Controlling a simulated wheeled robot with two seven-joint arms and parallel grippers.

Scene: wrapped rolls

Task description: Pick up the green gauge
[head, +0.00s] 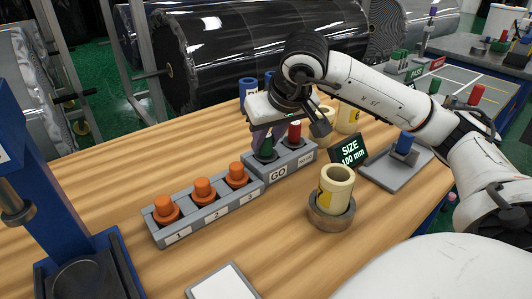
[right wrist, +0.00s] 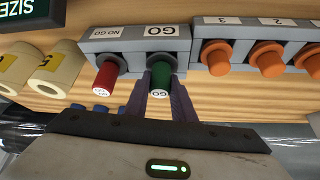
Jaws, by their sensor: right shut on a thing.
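The green gauge (head: 267,147) stands upright in the GO slot of the grey gauge block (head: 280,170). In the right wrist view the green gauge (right wrist: 162,80) sits between the two purple fingers of my right gripper (right wrist: 160,98), with its GO end face toward the camera. My right gripper (head: 262,138) is shut on it from above and behind, and the fingers partly hide it in the head view. The gauge's lower part is still in the block. The red gauge (head: 295,132) stands beside it in the NO GO slot. My left gripper is out of view.
A grey rack (head: 205,208) with orange plugs in slots 1, 2 and 3 adjoins the gauge block. A cream core (head: 336,186) stands in a brown ring. A SIZE 100 mm sign (head: 349,152) and a blue-handled piece (head: 404,142) are at right. Blue tubes (head: 247,88) stand behind.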

